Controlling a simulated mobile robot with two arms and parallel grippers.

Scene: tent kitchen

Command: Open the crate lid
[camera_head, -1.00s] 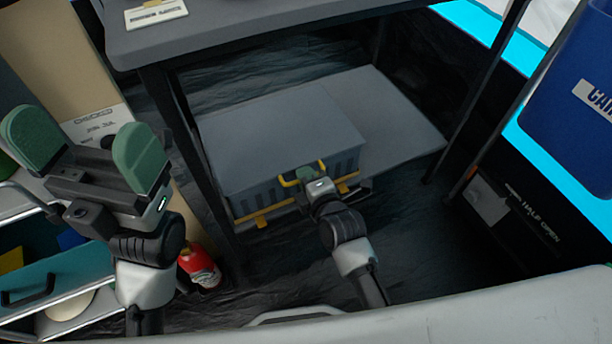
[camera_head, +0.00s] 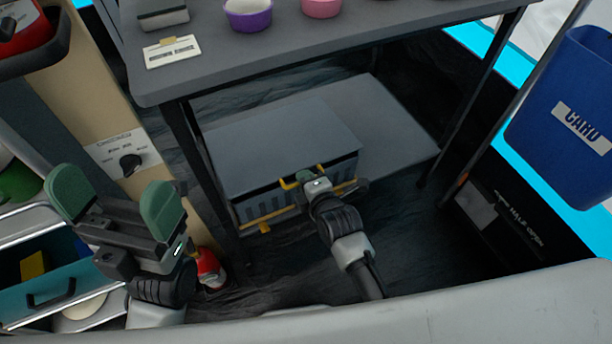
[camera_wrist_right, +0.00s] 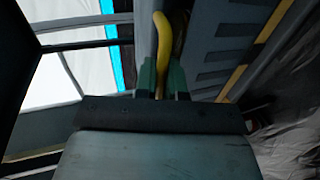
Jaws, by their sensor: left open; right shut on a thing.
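The grey crate (camera_head: 245,180) sits on a flat grey board under the table, and its grey lid (camera_head: 280,140) is down. A yellow handle (camera_head: 287,184) is on its front, and a yellow strip runs along the front's lower edge. My right gripper (camera_head: 311,178) is at the crate's front, shut on the yellow handle. In the right wrist view its green fingertips (camera_wrist_right: 160,80) are on both sides of the yellow handle (camera_wrist_right: 164,45), beside the crate wall (camera_wrist_right: 215,45). My left gripper (camera_head: 116,210) is open and empty, well left of the crate.
The dark table (camera_head: 330,50) stands over the crate; its left leg (camera_head: 205,170) is close to the crate. An open teal drawer (camera_head: 60,290) and a red bottle (camera_head: 208,268) are at the left. A blue bin (camera_head: 565,120) is at the right.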

